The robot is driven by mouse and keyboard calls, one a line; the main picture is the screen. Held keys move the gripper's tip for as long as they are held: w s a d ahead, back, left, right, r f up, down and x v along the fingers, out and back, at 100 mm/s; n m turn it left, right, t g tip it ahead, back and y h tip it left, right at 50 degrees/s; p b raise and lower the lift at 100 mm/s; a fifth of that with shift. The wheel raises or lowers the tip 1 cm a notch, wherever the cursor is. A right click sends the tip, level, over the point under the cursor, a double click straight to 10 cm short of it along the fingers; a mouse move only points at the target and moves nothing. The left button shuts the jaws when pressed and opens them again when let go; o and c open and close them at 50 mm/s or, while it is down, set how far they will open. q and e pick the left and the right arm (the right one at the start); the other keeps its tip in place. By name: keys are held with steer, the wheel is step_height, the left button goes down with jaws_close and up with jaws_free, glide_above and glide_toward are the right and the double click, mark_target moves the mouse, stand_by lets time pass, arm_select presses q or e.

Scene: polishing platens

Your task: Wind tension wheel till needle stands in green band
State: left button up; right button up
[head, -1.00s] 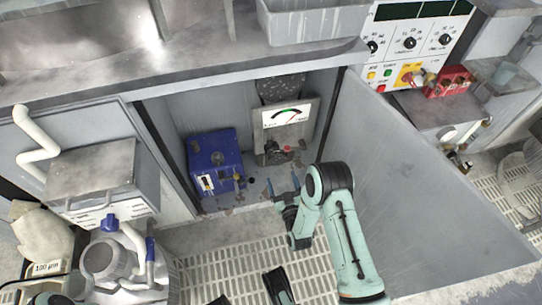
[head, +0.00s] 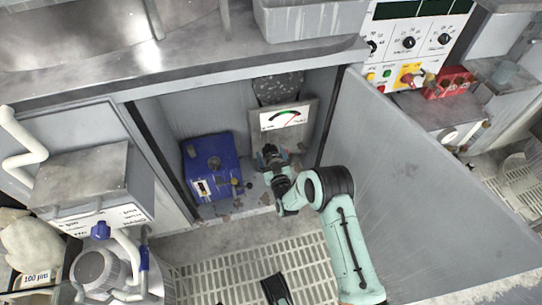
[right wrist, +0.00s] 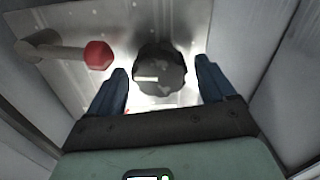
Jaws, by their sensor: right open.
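The tension gauge (head: 284,117) is a white dial with a green band on a panel inside the open cabinet. A red mark shows right of the green, but the needle's exact position is too small to tell. The tension wheel is a dark ribbed knob (right wrist: 160,72) with a pale line, below the dial. My right gripper (head: 270,155) reaches into the cabinet in front of it and hides it in the head view. In the right wrist view my right gripper (right wrist: 162,88) is open, one finger on each side of the wheel, with gaps showing.
A lever with a red knob (right wrist: 98,55) sits left of the wheel. A blue box (head: 211,166) stands left on the cabinet floor. The open cabinet door (head: 400,170) is right of my arm. A slatted grate (head: 235,265) covers the floor.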

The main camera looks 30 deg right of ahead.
arm_select(q)
steer(key=shift+s, duration=0.1)
arm_select(e)
steer(key=shift+w, duration=0.1)
steer(key=c, duration=1)
arm_select(q)
steer(key=shift+w, duration=0.25)
arm_select(e)
steer(key=shift+n, duration=0.3)
steer(key=n+p, duration=0.1)
steer(key=n, duration=0.2)
steer(key=shift+a, duration=0.1)
arm_select(q)
steer(key=shift+t, duration=0.7)
steer(key=shift+w+d+r+p, duration=0.15)
steer(key=shift+w+r+p, duration=0.25)
steer(key=shift+w, duration=0.5)
steer(key=shift+w+d+r+p, duration=0.15)
steer(key=shift+w+r, duration=0.4)
steer(key=shift+w, duration=0.35)
arm_select(e)
steer(key=shift+n, duration=2.3)
